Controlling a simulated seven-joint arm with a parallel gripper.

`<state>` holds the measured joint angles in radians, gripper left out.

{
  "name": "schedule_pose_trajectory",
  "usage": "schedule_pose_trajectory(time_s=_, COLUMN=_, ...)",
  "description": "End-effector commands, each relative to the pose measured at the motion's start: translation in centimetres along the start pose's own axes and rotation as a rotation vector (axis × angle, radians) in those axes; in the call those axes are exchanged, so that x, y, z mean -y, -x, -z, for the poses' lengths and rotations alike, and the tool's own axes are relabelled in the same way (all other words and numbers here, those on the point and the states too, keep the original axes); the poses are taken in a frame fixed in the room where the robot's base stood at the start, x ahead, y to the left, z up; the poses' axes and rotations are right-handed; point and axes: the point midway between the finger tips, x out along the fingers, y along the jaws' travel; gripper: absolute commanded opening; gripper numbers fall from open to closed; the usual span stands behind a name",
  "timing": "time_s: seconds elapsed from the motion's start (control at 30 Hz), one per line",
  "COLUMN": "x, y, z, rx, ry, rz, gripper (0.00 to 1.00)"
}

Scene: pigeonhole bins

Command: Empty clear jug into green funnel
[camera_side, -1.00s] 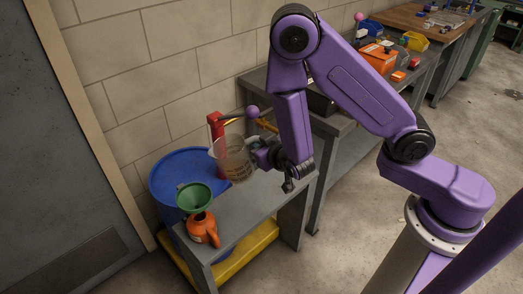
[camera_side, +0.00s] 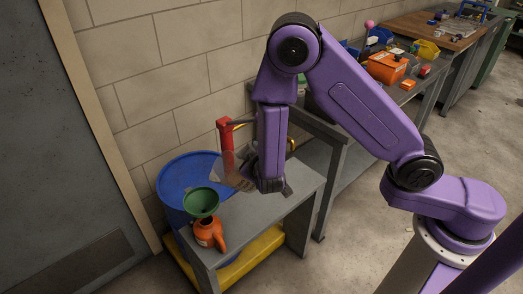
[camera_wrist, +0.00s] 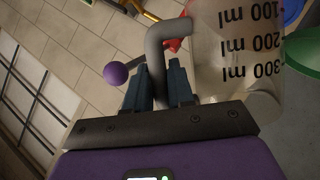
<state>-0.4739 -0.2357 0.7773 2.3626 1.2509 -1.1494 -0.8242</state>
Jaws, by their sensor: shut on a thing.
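The clear jug (camera_side: 229,172) is in my gripper (camera_side: 250,175), above the grey bench and up and to the right of the green funnel (camera_side: 201,200). It looks tilted to the left, and my wrist hides part of it. In the wrist view, my gripper (camera_wrist: 163,72) is shut on the jug's grey handle, and the jug (camera_wrist: 228,55) shows dark millilitre marks. The funnel stands in the mouth of an orange container (camera_side: 209,233) on the bench. Its green edge shows at the right of the wrist view (camera_wrist: 304,50). I cannot make out the liquid level or any stream.
A blue drum (camera_side: 178,180) stands behind the bench (camera_side: 262,218), close to the funnel. A red upright fitting (camera_side: 225,141) rises behind the jug. A yellow tray (camera_side: 255,257) is below. The bench right of the orange container is clear.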

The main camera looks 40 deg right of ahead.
Motion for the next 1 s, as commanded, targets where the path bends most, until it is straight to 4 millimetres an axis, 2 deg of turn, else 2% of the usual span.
schedule_pose_trajectory(time_s=0.5, x=2.1, y=1.3, z=4.2, rx=0.066, ry=0.314, rz=-0.136, gripper=0.00)
schedule_pose_trajectory(time_s=0.63, x=2.0, y=1.2, z=4.0, rx=0.067, ry=0.313, rz=-0.134, gripper=0.00)
schedule_pose_trajectory(time_s=1.0, x=2.8, y=1.8, z=5.4, rx=0.093, ry=0.419, rz=-0.176, gripper=0.00)
